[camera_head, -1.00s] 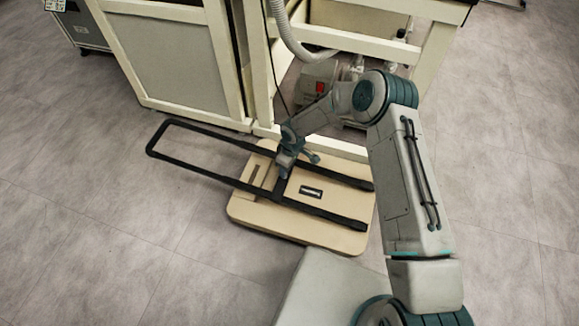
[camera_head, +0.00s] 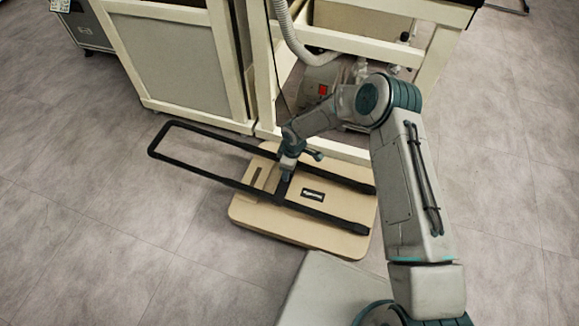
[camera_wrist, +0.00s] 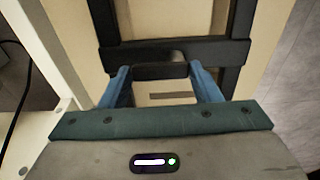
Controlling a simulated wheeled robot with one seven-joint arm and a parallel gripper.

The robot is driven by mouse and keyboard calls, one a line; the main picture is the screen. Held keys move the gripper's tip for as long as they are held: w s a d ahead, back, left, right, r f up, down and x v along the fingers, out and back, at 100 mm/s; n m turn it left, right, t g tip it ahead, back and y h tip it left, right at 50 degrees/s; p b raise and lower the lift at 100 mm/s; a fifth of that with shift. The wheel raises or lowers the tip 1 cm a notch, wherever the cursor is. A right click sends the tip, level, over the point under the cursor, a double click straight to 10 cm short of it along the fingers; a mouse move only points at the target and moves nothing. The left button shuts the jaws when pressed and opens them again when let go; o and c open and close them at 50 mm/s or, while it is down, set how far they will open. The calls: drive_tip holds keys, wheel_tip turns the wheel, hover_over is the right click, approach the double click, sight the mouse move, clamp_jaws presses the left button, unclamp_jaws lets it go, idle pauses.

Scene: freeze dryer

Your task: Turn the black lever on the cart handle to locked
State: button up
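The cart (camera_head: 262,222) is a beige platform low on the floor, with its long black handle (camera_head: 197,172) folded down flat over it and reaching out to the left. My gripper (camera_head: 287,176) points down at the handle's crossbar. In the wrist view, my gripper's two blue fingers (camera_wrist: 160,80) are spread apart at the crossbar (camera_wrist: 215,52). A short black piece, which looks like the lever (camera_wrist: 160,71), lies between the fingertips. Whether the fingers touch it is unclear. In the head view my gripper hides the lever.
A cream-framed bench (camera_head: 345,152) stands just behind the cart, with a pump bearing a red switch (camera_head: 322,90) and a grey hose (camera_head: 290,38) under it. A grey-panelled cabinet (camera_head: 170,60) is at the back left.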

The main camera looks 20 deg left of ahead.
drive_tip(key=o, duration=0.4)
drive_tip(key=shift+c, duration=0.2)
wheel_tip(320, 180, up, 14)
drive_tip(key=d+p, duration=0.1)
drive_tip(key=p, duration=0.3)
drive_tip(key=shift+d+p, duration=0.2)
drive_tip(key=shift+p, duration=0.2)
drive_tip(key=shift+w+f, duration=0.1)
drive_tip(key=w+d+r+m+t+h+p, duration=0.1)
drive_tip(key=d+r+m+p, duration=0.35)
drive_tip(key=r, duration=0.75)
drive_tip(key=d+r+m+p, duration=0.1)
drive_tip(key=d+r+p, duration=0.4)
drive_tip(key=d+r, duration=0.6)
drive_tip(key=w+d+r+m+t+h+p, duration=0.15)
drive_tip(key=d+r+p, duration=0.4)
drive_tip(key=r, duration=0.75)
drive_tip(key=s+d+r+m+p, duration=0.6)
drive_tip(key=s+d+r, duration=0.3)
drive_tip(key=r, duration=0.5)
drive_tip(key=s+d+r+m+y+p, duration=0.1)
drive_tip(key=s+d+r+m+p, duration=0.5)
drive_tip(key=s+d+r+p, duration=0.3)
wheel_tip(320, 180, up, 5)
drive_tip(key=shift+s+f+m, duration=0.1)
drive_tip(key=shift+s+m, duration=0.2)
drive_tip(key=shift+s, duration=0.7)
